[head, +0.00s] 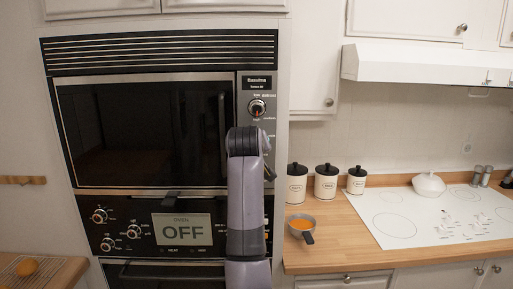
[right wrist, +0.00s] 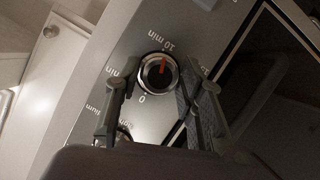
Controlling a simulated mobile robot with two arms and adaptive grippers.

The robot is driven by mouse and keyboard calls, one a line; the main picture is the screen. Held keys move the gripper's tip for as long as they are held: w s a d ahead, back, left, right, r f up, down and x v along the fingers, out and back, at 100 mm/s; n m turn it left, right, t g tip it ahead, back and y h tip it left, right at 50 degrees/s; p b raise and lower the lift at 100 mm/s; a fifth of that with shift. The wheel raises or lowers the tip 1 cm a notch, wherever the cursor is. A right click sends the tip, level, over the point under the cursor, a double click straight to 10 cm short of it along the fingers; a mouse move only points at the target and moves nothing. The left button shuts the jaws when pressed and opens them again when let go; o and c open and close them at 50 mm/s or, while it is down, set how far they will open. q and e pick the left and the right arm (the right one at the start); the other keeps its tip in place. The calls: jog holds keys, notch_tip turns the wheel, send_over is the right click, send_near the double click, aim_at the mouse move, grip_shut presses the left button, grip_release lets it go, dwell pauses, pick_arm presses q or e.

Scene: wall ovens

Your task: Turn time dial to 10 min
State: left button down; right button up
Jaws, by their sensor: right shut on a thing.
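The time dial (right wrist: 158,73) shows in the right wrist view as a round dark knob with a light metal rim. Its red pointer points up, at or very near the "10 min" mark; a "0" mark lies below it. My right gripper (right wrist: 157,78) has one finger on each side of the dial and is shut on it. In the head view my right arm reaches up in front of the microwave's control panel (head: 257,84). It hides the time dial and the gripper there. My left gripper is in neither view.
Another knob (head: 257,107) sits above my arm on the panel. The dark microwave door (head: 140,135) is left of the panel. Below, an oven display (head: 183,231) reads OFF beside several knobs. A counter with canisters (head: 326,182) and an orange-filled pan (head: 301,225) is at right.

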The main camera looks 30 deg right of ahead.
jog(key=shift+f, duration=0.25)
jog(key=o, duration=1.1)
jog(key=shift+r, duration=0.15)
jog(key=v, duration=1.2)
